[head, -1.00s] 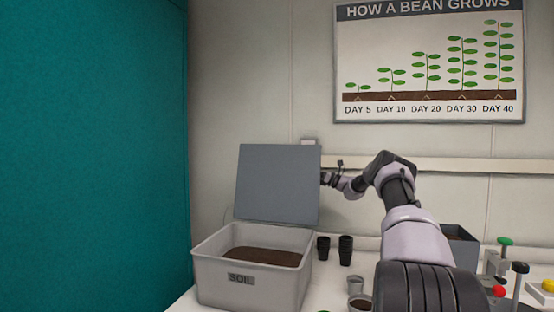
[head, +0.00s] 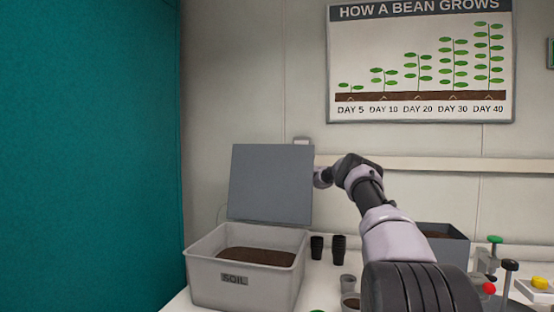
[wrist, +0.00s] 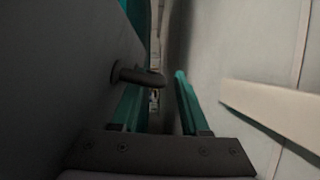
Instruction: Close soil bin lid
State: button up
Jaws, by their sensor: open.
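The grey soil bin (head: 238,290) stands on the counter at the lower left, with dark soil (head: 256,257) inside. Its flat grey lid (head: 270,183) stands open, nearly upright, at the bin's back edge. In the wrist view, the lid's dark back face (wrist: 55,85) fills the left side. A dark, bent handle (wrist: 140,76) sticks out from it. My gripper (wrist: 158,88) is open between this face and the wall. The handle reaches across near the left teal finger; I cannot tell whether they touch. In the head view the lid hides my fingers.
The pale wall (wrist: 270,45) with a ledge (wrist: 275,112) is close on the right of my gripper. Black pots (head: 339,248) and a grey cup (head: 348,283) stand right of the bin. A teal panel (head: 90,150) rises at the left.

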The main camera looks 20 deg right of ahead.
grip_shut()
dwell(1.3)
